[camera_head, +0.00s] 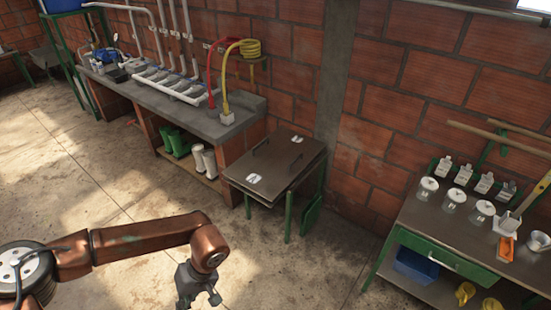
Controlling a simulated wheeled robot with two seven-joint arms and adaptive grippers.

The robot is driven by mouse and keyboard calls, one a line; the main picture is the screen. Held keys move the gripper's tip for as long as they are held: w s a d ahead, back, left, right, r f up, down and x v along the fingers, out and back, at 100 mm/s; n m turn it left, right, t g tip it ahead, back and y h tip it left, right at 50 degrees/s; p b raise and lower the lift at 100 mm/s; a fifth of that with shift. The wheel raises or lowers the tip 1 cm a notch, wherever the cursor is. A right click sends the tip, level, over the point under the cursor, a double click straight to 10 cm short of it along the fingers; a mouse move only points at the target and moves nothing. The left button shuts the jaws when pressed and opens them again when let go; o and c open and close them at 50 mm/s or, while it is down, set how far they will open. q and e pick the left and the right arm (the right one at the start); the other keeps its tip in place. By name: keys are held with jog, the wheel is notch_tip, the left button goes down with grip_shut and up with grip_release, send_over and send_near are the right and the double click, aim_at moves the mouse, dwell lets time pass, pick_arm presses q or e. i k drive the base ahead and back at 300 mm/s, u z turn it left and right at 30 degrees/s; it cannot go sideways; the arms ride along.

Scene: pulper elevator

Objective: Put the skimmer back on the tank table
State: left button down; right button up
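My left gripper (199,297) hangs over the floor at the bottom of the head view, at the end of the copper-coloured arm. Its dark fingers look spread, with nothing seen between them. A low table (277,163) with a dark metal top, two handles and green legs stands by the wall, beyond and to the right of the gripper. I cannot tell whether it is the tank table. I cannot clearly identify the skimmer; a wooden-handled tool (533,193) stands at the far right, its lower end hard to make out. My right gripper is not in view.
A concrete counter (215,126) with pipes and a yellow hose (244,50) runs along the wall at the left. Green boots (178,142) and white boots (204,161) stand below it. A green-framed workbench (425,218) with several jars is at right. The floor between is clear.

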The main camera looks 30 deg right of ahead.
aim_at(498, 243)
jog(key=i, duration=1.5)
jog(key=z, duration=4.4)
jog(key=i, duration=1.65)
